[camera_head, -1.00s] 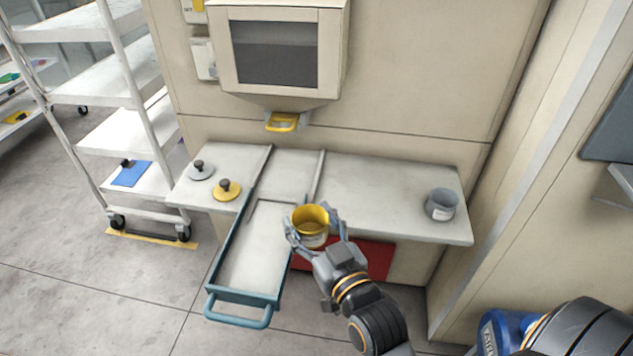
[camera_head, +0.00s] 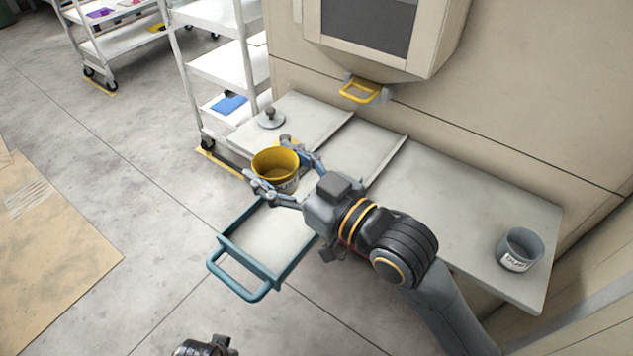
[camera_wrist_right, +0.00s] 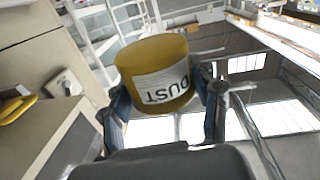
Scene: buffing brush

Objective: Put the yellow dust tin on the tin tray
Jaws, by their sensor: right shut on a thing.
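The yellow dust tin (camera_head: 276,166) is an open, empty-looking round cup with a white label. My right gripper (camera_head: 283,183) is shut on it, one finger on each side. In the right wrist view the tin (camera_wrist_right: 160,72) sits between the fingers and its label reads DUST upside down. In the head view the tin shows in front of the far-left part of the teal-edged tray (camera_head: 265,240), which sticks out from the bench. It seems held up above it; the exact height is unclear.
A grey tin (camera_head: 519,250) stands at the right end of the bench (camera_head: 455,215). A grey knobbed lid (camera_head: 271,118) lies at the back left; the yellow lid is mostly hidden behind the held tin. A yellow handle (camera_head: 360,91) juts out under the wall box. White shelving stands behind.

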